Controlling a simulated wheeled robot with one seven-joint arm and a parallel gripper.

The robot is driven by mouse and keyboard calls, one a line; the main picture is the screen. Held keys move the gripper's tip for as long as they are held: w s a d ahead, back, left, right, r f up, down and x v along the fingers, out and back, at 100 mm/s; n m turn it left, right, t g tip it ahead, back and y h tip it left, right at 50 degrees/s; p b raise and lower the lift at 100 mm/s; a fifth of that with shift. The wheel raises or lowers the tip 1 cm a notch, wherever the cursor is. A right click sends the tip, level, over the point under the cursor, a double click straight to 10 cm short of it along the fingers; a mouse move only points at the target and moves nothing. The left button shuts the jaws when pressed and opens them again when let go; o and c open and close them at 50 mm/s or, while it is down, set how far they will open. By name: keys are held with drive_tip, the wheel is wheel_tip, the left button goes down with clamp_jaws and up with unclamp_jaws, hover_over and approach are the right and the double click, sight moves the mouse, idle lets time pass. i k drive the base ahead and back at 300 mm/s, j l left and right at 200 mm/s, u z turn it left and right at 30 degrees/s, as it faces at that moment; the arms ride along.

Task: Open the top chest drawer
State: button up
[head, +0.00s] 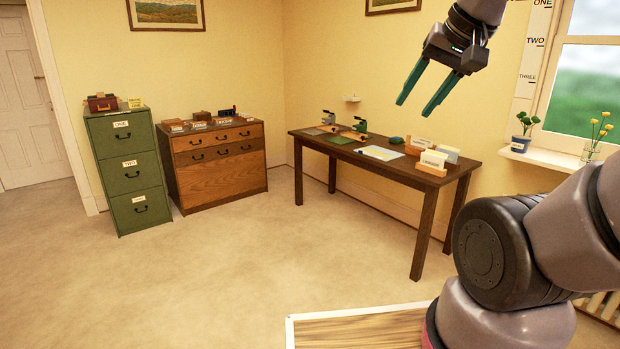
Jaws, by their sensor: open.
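The wooden chest (217,165) stands against the back wall, between the green cabinet and the desk. Its top drawer (216,139) is a lighter brown front with dark handles and looks shut. A darker drawer (218,153) lies below it, also with dark handles, and a plain lower front is under that. My gripper (421,100) is open and empty, with two green fingers pointing down and left. It hangs high at the upper right, well apart from the chest.
A green filing cabinet (126,172) with labelled drawers stands left of the chest. A dark wooden desk (395,171) with stamps, papers and a card box stands to the right. The carpet (240,270) in front of the chest is clear. Small items (200,116) sit on the chest top.

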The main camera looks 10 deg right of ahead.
sight(192, 141)
drive_tip(key=i, duration=2.25)
drive_tip(key=i+u, duration=0.15)
drive_tip(key=i, duration=0.45)
drive_tip(key=i+l+u, duration=0.15)
drive_tip(key=i, duration=0.5)
drive_tip(key=i+l+u, duration=0.1)
drive_tip(key=i+l, duration=0.15)
drive_tip(key=i, duration=0.35)
drive_tip(key=u, duration=0.15)
drive_tip(key=i+j, duration=0.25)
drive_tip(key=j, duration=0.15)
drive_tip(key=i+j, duration=0.3)
drive_tip(key=j, duration=0.15)
drive_tip(key=i+j, duration=0.25)
drive_tip(key=j, duration=0.15)
drive_tip(key=i+j, duration=0.3)
drive_tip(key=j, duration=0.15)
drive_tip(key=i+j, duration=0.25)
drive_tip(key=j, duration=0.15)
drive_tip(key=i+j, duration=0.3)
drive_tip(key=j, duration=0.15)
drive_tip(key=i+j+z, duration=0.1)
drive_tip(key=i+j, duration=0.15)
drive_tip(key=j, duration=0.15)
